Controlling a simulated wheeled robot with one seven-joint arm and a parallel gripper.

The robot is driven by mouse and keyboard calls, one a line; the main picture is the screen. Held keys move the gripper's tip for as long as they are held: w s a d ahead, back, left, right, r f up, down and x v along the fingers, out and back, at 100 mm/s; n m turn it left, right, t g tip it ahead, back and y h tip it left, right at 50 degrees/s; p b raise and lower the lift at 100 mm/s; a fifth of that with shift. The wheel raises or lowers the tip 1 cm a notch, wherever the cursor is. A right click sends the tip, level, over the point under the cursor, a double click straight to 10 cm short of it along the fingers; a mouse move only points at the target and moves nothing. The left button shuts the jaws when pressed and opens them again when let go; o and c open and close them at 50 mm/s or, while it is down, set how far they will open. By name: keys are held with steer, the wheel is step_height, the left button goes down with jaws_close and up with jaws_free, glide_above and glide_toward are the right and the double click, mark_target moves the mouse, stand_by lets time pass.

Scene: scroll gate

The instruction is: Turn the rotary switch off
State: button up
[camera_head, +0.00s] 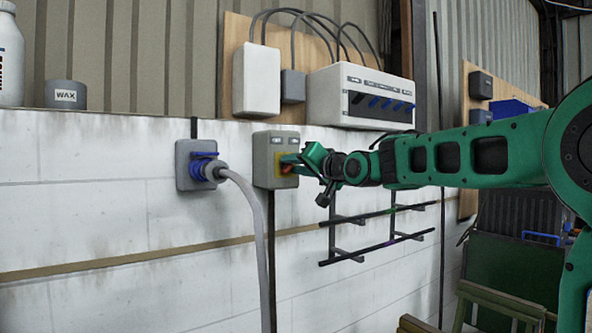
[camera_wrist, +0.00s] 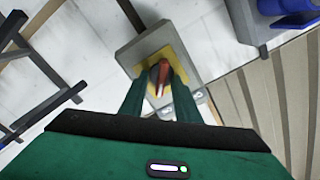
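The rotary switch is a grey box (camera_head: 263,160) on the white wall, with a yellow plate and a red knob. In the wrist view the red knob (camera_wrist: 163,76) sits on the yellow plate (camera_wrist: 176,56), near the middle of the grey box. My green gripper (camera_head: 290,163) is right at the knob, coming from the right. In the wrist view its two fingers (camera_wrist: 162,88) stand on either side of the knob. The fingers hide part of the knob, and I cannot tell whether they press on it.
A blue plug with a grey cable (camera_head: 252,210) sits in a socket (camera_head: 190,165) left of the switch. A white breaker box (camera_head: 362,97) is above my arm. A black rack (camera_head: 370,232) is on the wall below it. A wax tin (camera_head: 65,95) stands on the ledge.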

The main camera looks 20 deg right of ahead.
jaws_close()
steer(key=shift+d, duration=0.1)
